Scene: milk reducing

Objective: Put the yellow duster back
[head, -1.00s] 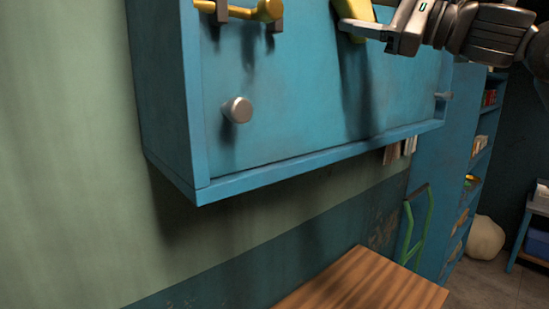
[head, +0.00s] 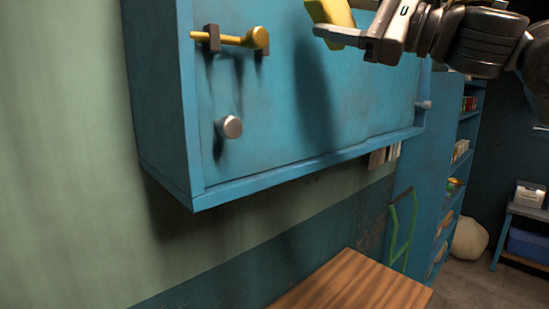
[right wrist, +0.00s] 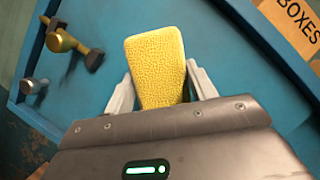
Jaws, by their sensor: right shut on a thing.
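My right gripper (head: 345,38) comes in from the upper right in the head view and is shut on the yellow duster (head: 332,12). In the right wrist view the duster (right wrist: 157,65), a yellow textured block, stands between the two grey fingers (right wrist: 163,90) and points away from the wrist. The gripper and duster are in front of the blue cabinet (head: 300,100), apart from the yellow-and-dark peg holder (head: 235,39) on its panel. The top of the duster is cut off in the head view. My left gripper is not in view.
A silver knob (head: 229,127) sticks out below the peg holder. A wooden table top (head: 350,285) lies below the cabinet. A green hand truck frame (head: 402,230) and blue shelves (head: 440,190) stand to the right.

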